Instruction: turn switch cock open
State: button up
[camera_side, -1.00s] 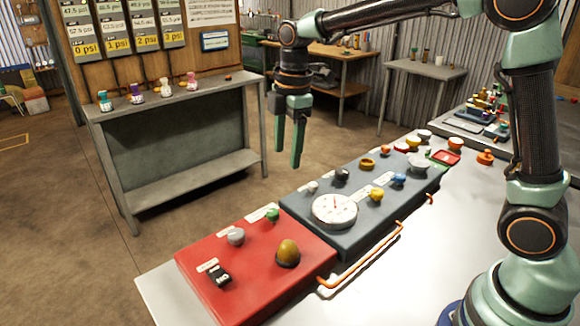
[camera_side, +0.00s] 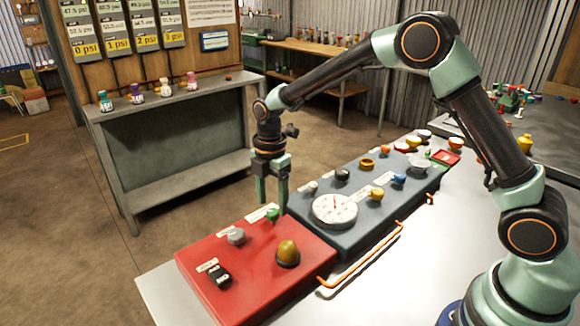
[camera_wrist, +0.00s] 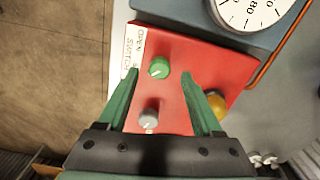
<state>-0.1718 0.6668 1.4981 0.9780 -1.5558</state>
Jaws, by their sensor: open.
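The switch cock appears to be the small green knob (camera_side: 272,215) at the far edge of the red panel (camera_side: 235,265). In the wrist view the green knob (camera_wrist: 159,67) has a pale pointer mark toward its lower left. A white label (camera_wrist: 132,50) beside it shows "OPEN" and part of "SWITCH". My gripper (camera_side: 270,205) points down just above the green knob, open and empty. In the wrist view its fingertips (camera_wrist: 159,74) lie on either side of the knob; I cannot tell whether they touch it.
A grey knob (camera_side: 236,236), an amber dome (camera_side: 288,252) and a black switch (camera_side: 219,275) stand on the red panel. The blue-grey panel (camera_side: 330,238) adjoins it, with a white dial gauge (camera_side: 335,210) and several knobs. An orange rail (camera_side: 372,258) runs along the near side.

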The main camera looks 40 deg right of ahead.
aim_at(273, 216)
jog(key=shift+f, duration=1.25)
grip_shut()
